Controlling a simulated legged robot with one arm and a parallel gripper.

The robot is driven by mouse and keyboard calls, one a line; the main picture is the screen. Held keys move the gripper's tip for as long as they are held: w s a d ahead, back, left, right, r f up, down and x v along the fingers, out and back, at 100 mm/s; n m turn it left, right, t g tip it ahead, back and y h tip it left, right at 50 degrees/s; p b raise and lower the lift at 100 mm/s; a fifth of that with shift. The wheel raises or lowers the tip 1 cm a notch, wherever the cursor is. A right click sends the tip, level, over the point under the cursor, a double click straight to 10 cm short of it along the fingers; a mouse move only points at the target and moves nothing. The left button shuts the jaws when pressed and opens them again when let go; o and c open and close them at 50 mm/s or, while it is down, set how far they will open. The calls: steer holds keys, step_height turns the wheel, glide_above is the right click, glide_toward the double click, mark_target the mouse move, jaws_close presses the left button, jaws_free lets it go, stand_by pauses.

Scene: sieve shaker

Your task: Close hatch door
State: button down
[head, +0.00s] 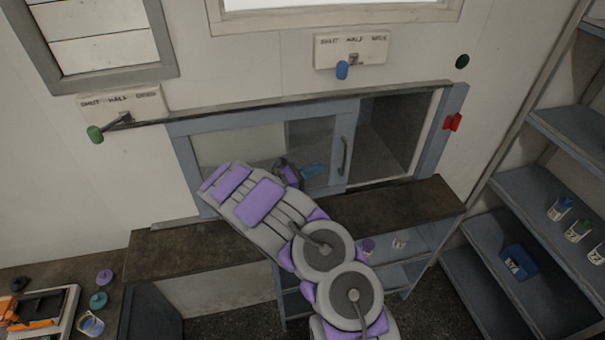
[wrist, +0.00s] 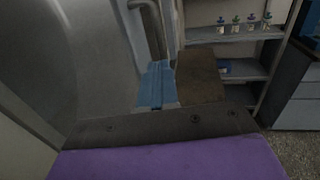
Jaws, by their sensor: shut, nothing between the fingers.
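The hatch door (head: 340,150) is a sliding glazed panel in a grey-blue frame, set in the white wall. It stands to the left, leaving the right part of the hatch opening (head: 395,130) uncovered. Its upright grey bar handle (head: 344,156) is on the door's right stile; the handle also shows at the top of the wrist view (wrist: 151,28). My gripper (head: 315,170) is shut and empty, with blue fingers, in front of the lower glass left of the handle. The fingers show in the wrist view (wrist: 156,80); whether they touch the door cannot be told.
A brown counter ledge (head: 425,198) runs below the hatch, with shelves beneath. Blue-grey shelves (head: 540,205) holding small containers stand at the right. Lever plates, one with a green handle (head: 95,133) and one with a blue handle (head: 342,70), are on the wall.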

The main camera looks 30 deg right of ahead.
steer(key=d, duration=0.7)
steer(key=shift+s, duration=0.45)
steer(key=s+d+b, duration=0.2)
steer(key=s+d, duration=0.1)
steer(key=d, duration=0.6)
steer(key=s+d+b, duration=0.2)
steer(key=s+d, duration=0.1)
steer(key=d, duration=0.7)
steer(key=s+d+b, duration=0.2)
steer(key=s+d, duration=0.1)
steer(key=d, duration=0.6)
steer(key=shift+s+d+r+b, duration=0.15)
steer(key=shift+s+d+b, duration=0.1)
steer(key=shift+d+b, duration=0.15)
steer(key=shift+d, duration=0.1)
